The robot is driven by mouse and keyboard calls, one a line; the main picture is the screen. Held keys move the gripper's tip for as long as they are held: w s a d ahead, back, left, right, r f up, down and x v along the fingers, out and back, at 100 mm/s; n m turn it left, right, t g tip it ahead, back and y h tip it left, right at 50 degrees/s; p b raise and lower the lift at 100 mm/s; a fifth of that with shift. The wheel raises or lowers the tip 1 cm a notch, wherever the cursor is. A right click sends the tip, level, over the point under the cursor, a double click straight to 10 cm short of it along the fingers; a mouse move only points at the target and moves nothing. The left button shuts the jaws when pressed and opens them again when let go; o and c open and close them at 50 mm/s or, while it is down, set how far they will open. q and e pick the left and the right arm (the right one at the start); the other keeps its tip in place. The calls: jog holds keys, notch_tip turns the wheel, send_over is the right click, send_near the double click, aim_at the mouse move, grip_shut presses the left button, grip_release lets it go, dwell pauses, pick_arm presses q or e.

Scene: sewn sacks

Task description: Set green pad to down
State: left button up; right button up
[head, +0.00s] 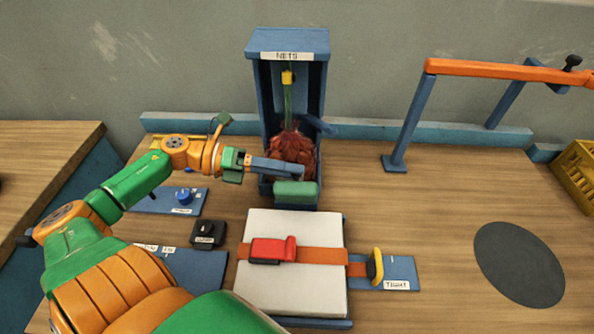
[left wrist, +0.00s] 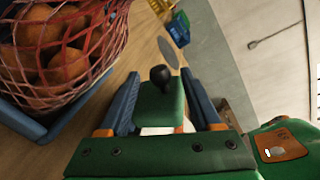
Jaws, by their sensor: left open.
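The green pad (head: 295,194) is a small block at the front foot of the tall blue stand labelled NETS (head: 288,42). I cannot tell whether it is up or down. My left gripper (head: 301,171) comes in from the left, its blue fingers just above and behind the pad in the head view. In the left wrist view the fingers (left wrist: 158,84) are apart, and a green block with a black knob (left wrist: 161,76) shows between them; I cannot tell whether this block is the pad. Contact is unclear. My right gripper is not in view.
A red net of round brown items (head: 290,152) hangs in the stand, close by the gripper. In front lies a white cushion (head: 275,222) with an orange strap and a red clip (head: 272,250). An orange bar (head: 490,69) stands at right, above a dark disc (head: 519,264).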

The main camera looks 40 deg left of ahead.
pick_arm(q)
jog(key=shift+x, duration=1.2)
jog(key=shift+s+a, duration=0.1)
grip_shut()
dwell(0.4)
